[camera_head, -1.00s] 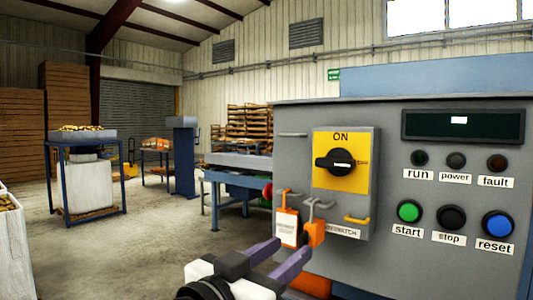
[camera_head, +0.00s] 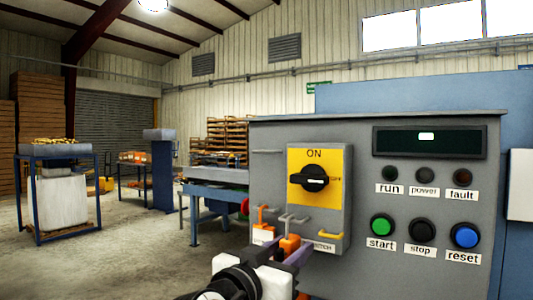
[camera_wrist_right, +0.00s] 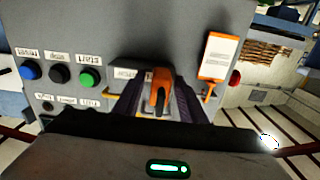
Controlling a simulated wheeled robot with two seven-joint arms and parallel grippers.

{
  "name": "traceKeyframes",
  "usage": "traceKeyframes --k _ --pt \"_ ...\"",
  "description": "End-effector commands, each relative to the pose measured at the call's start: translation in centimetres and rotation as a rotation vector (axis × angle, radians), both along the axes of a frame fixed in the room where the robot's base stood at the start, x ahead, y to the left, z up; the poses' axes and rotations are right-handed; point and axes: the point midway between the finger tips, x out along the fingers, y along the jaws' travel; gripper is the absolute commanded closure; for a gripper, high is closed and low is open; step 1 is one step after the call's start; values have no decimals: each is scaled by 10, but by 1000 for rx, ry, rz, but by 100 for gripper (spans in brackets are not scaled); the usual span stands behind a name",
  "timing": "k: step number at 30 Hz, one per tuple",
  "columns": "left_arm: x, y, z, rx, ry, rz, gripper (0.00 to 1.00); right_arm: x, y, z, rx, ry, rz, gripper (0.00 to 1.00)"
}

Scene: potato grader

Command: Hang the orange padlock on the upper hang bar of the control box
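The orange padlock (camera_head: 290,243) is low on the front of the grey control box (camera_head: 400,285), below grey hooks (camera_head: 291,218). The wrist view shows it (camera_wrist_right: 160,90) between the purple fingers of my right gripper (camera_wrist_right: 160,100). I cannot tell whether both fingers press on it. In the head view my right gripper (camera_head: 287,252) reaches up to the padlock from below, partly hiding it. A thin grey bar (camera_head: 267,151) projects at the upper left of the yellow switch plate (camera_head: 334,170), with nothing on it. My left gripper is not in view.
An orange-topped white tag (camera_head: 262,236) hangs just left of the padlock; it is clearer in the wrist view (camera_wrist_right: 219,57). A yellow bar (camera_head: 330,235) is to the right. The black rotary switch (camera_head: 310,179) sticks out above.

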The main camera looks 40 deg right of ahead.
Motion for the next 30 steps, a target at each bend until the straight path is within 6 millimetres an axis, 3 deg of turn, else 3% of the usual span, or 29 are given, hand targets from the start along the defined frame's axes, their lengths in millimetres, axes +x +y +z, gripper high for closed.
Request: traceKeyframes --k 7,14,30 --pt "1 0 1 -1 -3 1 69 0 0 0 -1 0 0 62" --pt "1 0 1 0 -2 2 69 0 0 0 -1 0 0 100" --pt "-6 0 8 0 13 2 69 0 0 18 -3 -4 1 100"
